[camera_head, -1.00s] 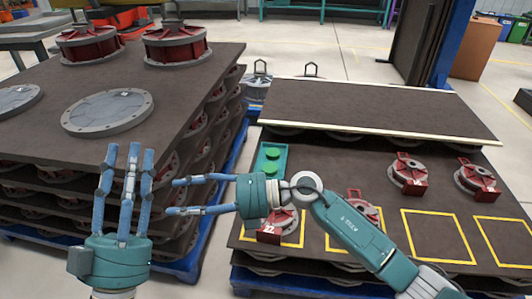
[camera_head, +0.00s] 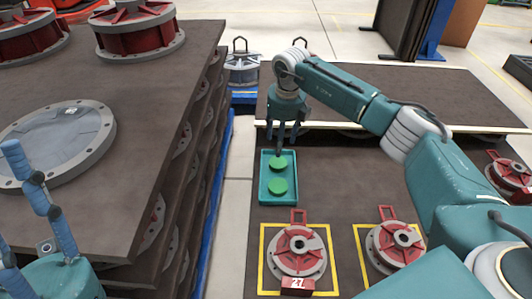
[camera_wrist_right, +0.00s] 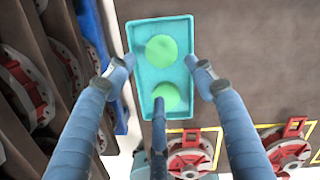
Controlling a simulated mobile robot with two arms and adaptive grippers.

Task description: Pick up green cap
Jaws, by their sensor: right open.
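Two green caps lie in a small teal tray (camera_head: 264,198) on the dark table. The far cap (camera_head: 281,164) and the near cap (camera_head: 277,187) both show in the head view. My right gripper (camera_head: 283,148) points down just over the far end of the tray. In the right wrist view its fingers (camera_wrist_right: 160,95) are spread open around the tray, with one cap (camera_wrist_right: 161,48) uncovered and the other cap (camera_wrist_right: 166,96) partly behind a finger. The gripper is empty. My left gripper (camera_head: 40,190) is at the lower left, partly out of frame.
Red flanged parts (camera_head: 297,250) sit in yellow squares near the tray. A stack of dark boards (camera_head: 150,150) with grey and red discs stands at the left. A raised dark board (camera_head: 400,90) lies behind the tray.

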